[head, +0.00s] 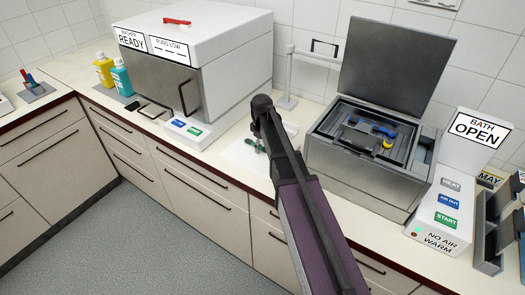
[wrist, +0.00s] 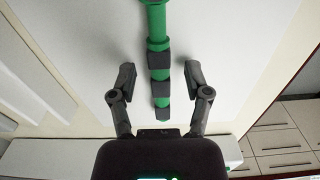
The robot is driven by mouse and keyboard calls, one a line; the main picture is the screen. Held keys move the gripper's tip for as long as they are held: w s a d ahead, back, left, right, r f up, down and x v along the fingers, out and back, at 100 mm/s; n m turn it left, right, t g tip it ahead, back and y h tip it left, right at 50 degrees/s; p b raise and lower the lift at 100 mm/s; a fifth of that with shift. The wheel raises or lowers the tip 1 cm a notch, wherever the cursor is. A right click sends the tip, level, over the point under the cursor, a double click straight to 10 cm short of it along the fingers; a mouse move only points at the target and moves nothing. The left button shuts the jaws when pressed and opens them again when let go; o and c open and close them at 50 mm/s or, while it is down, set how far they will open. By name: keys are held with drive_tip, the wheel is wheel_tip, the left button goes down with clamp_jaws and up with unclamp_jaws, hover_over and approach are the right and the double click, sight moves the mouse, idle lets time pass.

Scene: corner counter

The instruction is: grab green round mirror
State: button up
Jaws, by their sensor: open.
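The green mirror (wrist: 156,28) shows in the wrist view as a green handle with dark bands, running from the top edge down between my fingers. Its round head is mostly beyond the top edge of that view. My gripper (wrist: 160,71) is open, with one finger on each side of the handle and gaps on both sides. I cannot tell how far the fingers are above the surface. In the head view a small green part of the mirror (head: 252,143) shows on a white surface beside my arm, which hides most of that spot.
A white washer (head: 196,80) stands to the left on the counter. A grey bath (head: 352,165) with its lid up stands to the right, close to my arm. A panel with buttons (head: 440,215) and a dark rack (head: 492,235) are further right. Bottles (head: 122,78) stand far left.

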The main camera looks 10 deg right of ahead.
sight(262, 147)
idle(0.4)
clamp_jaws()
drive_tip(key=shift+r, duration=0.2)
wheel_tip(262, 147, up, 3)
drive_tip(key=p, duration=0.3)
drive_tip(key=shift+r+p, duration=0.15)
drive_tip(key=shift+p, duration=0.25)
drive_tip(key=s+d, duration=0.1)
drive_tip(key=s, duration=0.4)
drive_tip(key=s+d+r+p, duration=0.1)
drive_tip(key=s, duration=0.4)
drive_tip(key=s+d, duration=0.1)
drive_tip(key=s, duration=0.4)
drive_tip(key=shift+s+r, duration=0.15)
drive_tip(key=shift+s, duration=0.2)
